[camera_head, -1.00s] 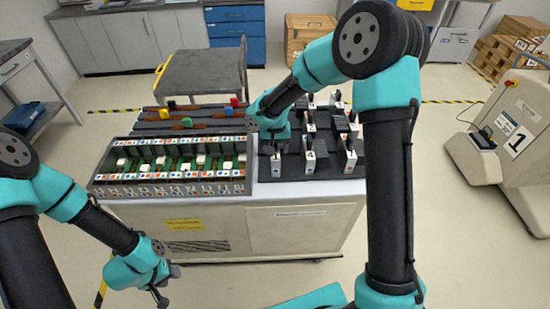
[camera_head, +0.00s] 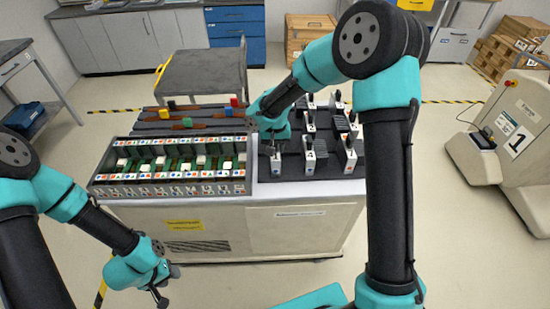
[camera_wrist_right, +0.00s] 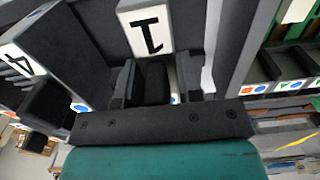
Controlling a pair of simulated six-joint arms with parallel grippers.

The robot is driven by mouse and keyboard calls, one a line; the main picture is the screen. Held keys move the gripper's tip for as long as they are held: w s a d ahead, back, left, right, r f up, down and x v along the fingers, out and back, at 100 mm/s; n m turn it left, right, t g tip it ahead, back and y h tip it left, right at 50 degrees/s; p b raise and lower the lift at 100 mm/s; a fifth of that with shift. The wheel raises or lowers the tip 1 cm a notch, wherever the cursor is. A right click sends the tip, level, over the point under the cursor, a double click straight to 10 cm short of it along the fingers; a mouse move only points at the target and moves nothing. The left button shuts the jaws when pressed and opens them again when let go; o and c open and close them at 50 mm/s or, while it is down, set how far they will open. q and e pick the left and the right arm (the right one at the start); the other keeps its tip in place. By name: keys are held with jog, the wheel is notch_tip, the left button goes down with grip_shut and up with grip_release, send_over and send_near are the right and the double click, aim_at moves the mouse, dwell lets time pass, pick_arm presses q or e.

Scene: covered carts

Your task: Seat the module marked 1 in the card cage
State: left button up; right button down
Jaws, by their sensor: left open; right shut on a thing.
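The module marked 1 (camera_wrist_right: 147,32) shows in the right wrist view, its white face with a black 1 just beyond my right gripper (camera_wrist_right: 150,85). My right gripper is shut on it. In the head view this module (camera_head: 277,163) is at the front left of the dark module rack (camera_head: 315,172), and my right gripper (camera_head: 273,146) is over it. The card cage (camera_head: 172,187) is the open grey box on the left of the cart, with green boards and rows of coloured marks. My left gripper (camera_head: 162,285) is open and empty, low in front of the cart.
Other white-fronted modules stand in the rack, including one marked 4 (camera_wrist_right: 15,60). A machine marked 1 (camera_head: 515,140) stands at right.

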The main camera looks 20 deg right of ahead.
jog(key=shift+r, duration=0.1)
jog(key=shift+r, duration=1.25)
jog(key=s+a+r, duration=0.1)
jog(key=s+a, duration=0.1)
jog(key=s, duration=0.5)
jog(key=s+a+r, duration=0.1)
jog(key=s+a, duration=0.2)
jog(key=s, duration=0.5)
jog(key=shift+a+r, duration=0.2)
